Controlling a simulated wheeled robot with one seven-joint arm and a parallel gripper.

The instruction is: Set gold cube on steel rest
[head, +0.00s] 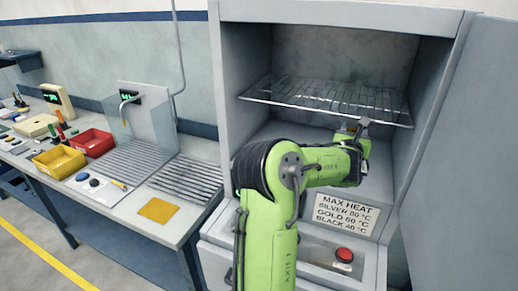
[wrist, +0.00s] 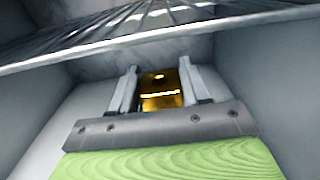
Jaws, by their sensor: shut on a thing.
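The gold cube (wrist: 161,90) sits between the two fingers of my gripper (wrist: 160,76) in the wrist view. My gripper is shut on it, inside the open oven and under the wire shelf. In the head view only a small part of the cube (head: 348,131) shows beside my gripper (head: 355,130); my arm hides the rest. A slatted metal rest (head: 187,180) lies on the bench left of the oven. Another slatted surface (head: 133,160) lies beside it under a clear guard. I cannot tell for sure which is the steel rest.
The wire shelf (head: 325,98) crosses the oven just above my gripper. Oven side walls stand close on both sides, and its door (head: 460,150) is open at right. A heat-limit sign (head: 345,213) and red button (head: 344,254) are below. An orange pad (head: 158,210) and bins (head: 60,162) are on the bench.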

